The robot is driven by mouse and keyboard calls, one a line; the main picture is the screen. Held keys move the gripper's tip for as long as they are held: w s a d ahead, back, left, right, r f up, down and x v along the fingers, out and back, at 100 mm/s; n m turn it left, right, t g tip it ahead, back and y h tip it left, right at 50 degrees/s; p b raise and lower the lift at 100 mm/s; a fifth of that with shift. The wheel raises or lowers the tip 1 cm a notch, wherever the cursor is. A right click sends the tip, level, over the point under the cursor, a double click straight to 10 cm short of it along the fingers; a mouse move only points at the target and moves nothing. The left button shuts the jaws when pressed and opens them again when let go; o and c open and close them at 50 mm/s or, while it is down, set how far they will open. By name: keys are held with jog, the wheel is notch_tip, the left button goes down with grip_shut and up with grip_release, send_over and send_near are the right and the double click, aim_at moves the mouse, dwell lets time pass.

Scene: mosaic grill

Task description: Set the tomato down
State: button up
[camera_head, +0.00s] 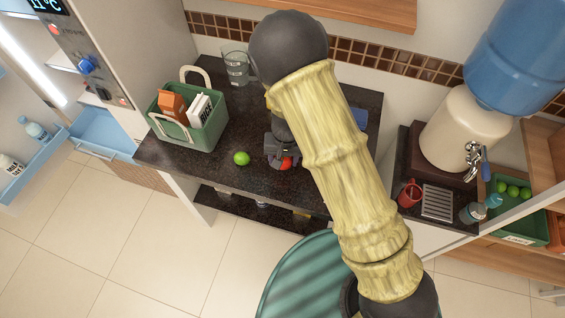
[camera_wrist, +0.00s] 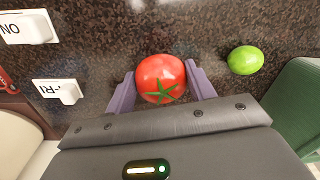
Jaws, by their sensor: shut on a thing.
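The red tomato (camera_wrist: 160,76) with its green stem sits between the two purple fingers of my gripper (camera_wrist: 161,88) in the wrist view. The fingers are shut on its sides. In the head view the tomato (camera_head: 285,163) shows as a red patch under my gripper (camera_head: 281,155), partly hidden by it. It is low over the dark speckled countertop (camera_head: 225,172); I cannot tell whether it touches the surface.
A green lime (camera_head: 241,158) lies on the counter close to the gripper. A green basket (camera_head: 205,135) with cartons stands at the left, and a clear measuring jug (camera_head: 236,68) at the back. White labelled tags (camera_wrist: 57,92) lie on the counter. Bare counter surrounds the tomato.

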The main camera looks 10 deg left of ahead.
aim_at(284, 165)
jog(key=shift+w, duration=0.1)
jog(key=shift+d+f, duration=0.1)
jog(key=shift+f, duration=0.2)
notch_tip(284, 165, down, 2)
jog(key=shift+f, duration=0.6)
jog(key=shift+f, duration=0.2)
jog(key=o, duration=1)
jog(key=shift+r, duration=0.1)
